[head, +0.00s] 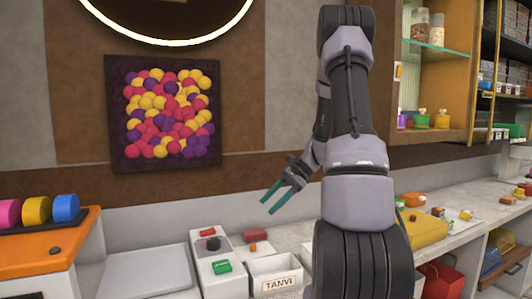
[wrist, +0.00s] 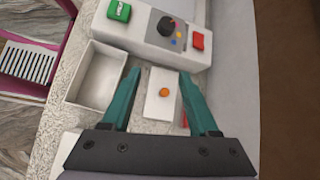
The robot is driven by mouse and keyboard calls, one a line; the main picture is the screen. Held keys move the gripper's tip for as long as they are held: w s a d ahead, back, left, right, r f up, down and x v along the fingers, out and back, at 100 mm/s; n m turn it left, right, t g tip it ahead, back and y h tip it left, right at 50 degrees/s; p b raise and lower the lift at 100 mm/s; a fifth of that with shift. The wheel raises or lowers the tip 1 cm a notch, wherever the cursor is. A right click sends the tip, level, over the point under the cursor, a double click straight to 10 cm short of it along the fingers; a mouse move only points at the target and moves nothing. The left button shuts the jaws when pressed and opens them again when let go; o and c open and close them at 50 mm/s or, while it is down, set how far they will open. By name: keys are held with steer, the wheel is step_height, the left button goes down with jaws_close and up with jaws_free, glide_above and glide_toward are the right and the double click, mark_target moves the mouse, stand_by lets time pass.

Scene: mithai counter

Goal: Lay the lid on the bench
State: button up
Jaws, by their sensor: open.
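The lid (wrist: 151,107) looks like a white rectangular plate with a small orange knob, seen between my fingers in the wrist view. In the head view its orange knob (head: 253,247) shows behind an open white box labelled TANVI (head: 276,277). Whether the lid rests on a container or on the bench (head: 301,237) is not clear. My gripper (head: 267,206) is open and empty, with teal fingers pointing down-left above the bench. In the wrist view my fingertips (wrist: 160,73) stand on either side of the lid, apparently above it. The open box (wrist: 97,77) is left of my fingers.
A white device (head: 210,262) with a black knob, red button and green button stands left of the box. A red item (wrist: 184,118) is partly hidden by my right finger. A flat pale tray or plate (head: 146,270) lies further left. Yellow goods (head: 423,230) stand at right.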

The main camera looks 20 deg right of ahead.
steer(key=s+a+r+n+t+h, duration=0.2)
steer(key=s+a+r+n, duration=0.3)
steer(key=s+r, duration=0.4)
steer(key=s+a+r+n+t+h, duration=0.3)
steer(key=s+a+r+n+h, duration=0.2)
steer(key=s+r, duration=0.4)
step_height(320, 180, up, 2)
steer(key=shift+s+r+n, duration=0.15)
steer(key=shift+s+n, duration=0.25)
steer(key=shift+n, duration=0.5)
steer(key=shift+a, duration=0.1)
